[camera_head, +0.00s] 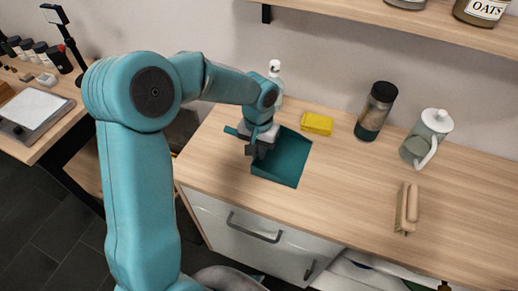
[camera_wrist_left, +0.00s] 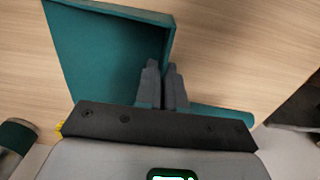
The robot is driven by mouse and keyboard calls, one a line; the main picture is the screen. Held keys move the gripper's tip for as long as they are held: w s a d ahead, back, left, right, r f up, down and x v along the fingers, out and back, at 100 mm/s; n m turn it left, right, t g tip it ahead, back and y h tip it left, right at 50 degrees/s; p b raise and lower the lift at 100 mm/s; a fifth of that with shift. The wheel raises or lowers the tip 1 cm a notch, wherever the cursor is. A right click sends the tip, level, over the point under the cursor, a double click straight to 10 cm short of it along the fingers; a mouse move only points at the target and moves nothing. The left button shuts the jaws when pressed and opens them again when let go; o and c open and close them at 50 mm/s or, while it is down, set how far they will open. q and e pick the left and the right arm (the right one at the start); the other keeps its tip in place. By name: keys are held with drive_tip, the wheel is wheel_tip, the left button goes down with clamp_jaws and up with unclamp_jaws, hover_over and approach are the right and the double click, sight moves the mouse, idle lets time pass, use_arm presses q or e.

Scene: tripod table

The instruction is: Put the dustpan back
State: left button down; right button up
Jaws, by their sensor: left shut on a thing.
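The teal dustpan (camera_head: 290,168) is on or just above the left part of the wooden counter, its handle end under my left gripper (camera_head: 258,150). I cannot tell whether it touches the counter. In the left wrist view the dustpan (camera_wrist_left: 100,45) fills the upper left, and its handle (camera_wrist_left: 222,116) sticks out to the right. My left gripper (camera_wrist_left: 163,88) is shut on the dustpan, at its back wall near the handle. The fingers and wrist hide part of the handle. My right gripper is not in view.
On the counter (camera_head: 340,205) stand a yellow sponge (camera_head: 316,124), a white bottle (camera_head: 275,70), a dark-lidded jar (camera_head: 376,112) and a white-lidded pitcher (camera_head: 428,138). A shelf (camera_head: 400,18) overhangs. The counter's middle is clear.

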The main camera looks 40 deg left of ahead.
use_arm(q)
drive_tip(key=shift+f, duration=0.2)
drive_tip(key=c, duration=1.2)
unclamp_jaws()
drive_tip(key=shift+c, duration=0.2)
drive_tip(key=shift+r, duration=0.15)
wheel_tip(320, 180, up, 12)
drive_tip(key=shift+p, duration=0.35)
